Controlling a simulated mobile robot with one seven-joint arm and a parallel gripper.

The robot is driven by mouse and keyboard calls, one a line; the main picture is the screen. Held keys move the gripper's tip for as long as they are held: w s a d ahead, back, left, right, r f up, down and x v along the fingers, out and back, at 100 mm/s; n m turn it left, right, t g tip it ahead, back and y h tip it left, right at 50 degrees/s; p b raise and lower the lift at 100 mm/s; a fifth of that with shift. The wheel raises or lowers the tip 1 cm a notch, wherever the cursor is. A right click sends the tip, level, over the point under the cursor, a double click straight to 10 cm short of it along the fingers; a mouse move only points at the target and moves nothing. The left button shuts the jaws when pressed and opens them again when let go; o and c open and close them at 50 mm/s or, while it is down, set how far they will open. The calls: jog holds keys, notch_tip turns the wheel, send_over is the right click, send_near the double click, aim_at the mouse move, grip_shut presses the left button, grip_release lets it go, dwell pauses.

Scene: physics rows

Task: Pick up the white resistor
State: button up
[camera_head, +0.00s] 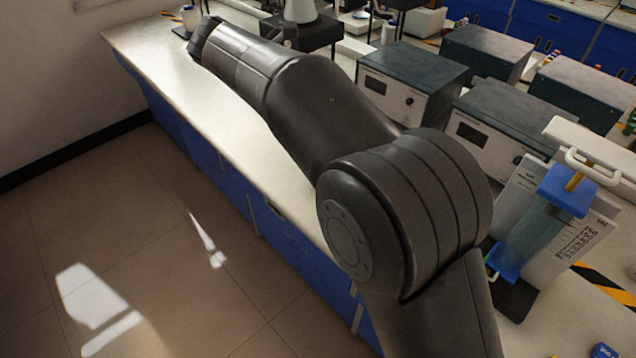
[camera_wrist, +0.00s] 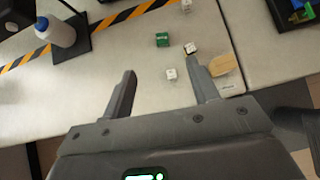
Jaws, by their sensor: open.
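My gripper (camera_wrist: 161,67) is open and empty over the pale bench top in the wrist view. One small white block (camera_wrist: 171,74) shows between its fingers, nearer the right one. A second white block with dark marks (camera_wrist: 191,48) is right at the right fingertip; I cannot tell whether they touch. A third white block (camera_wrist: 187,5) is at the top edge. These blocks are too small to tell which is the white resistor. In the head view my arm reaches to the far left end of the bench, and the blocks cannot be made out there.
A green block (camera_wrist: 162,39) lies beyond the fingers. A white bottle (camera_wrist: 60,32) stands at the left by striped tape (camera_wrist: 115,18). Grey instrument boxes (camera_head: 410,82) crowd the bench to the arm's right.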

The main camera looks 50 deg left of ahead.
jog(key=w+f, duration=0.1)
jog(key=f, duration=0.8)
jog(key=w+f, duration=0.1)
jog(key=f, duration=0.8)
jog(key=w+f, duration=0.2)
jog(key=f, duration=0.8)
jog(key=shift+d, duration=0.2)
jog(key=shift+a+x, duration=0.15)
jog(key=shift+x, duration=1.2)
jog(key=shift+a+x, duration=0.15)
jog(key=shift+x, duration=1.25)
jog(key=shift+c, duration=0.4)
jog(key=c, duration=1)
jog(key=shift+r, duration=0.15)
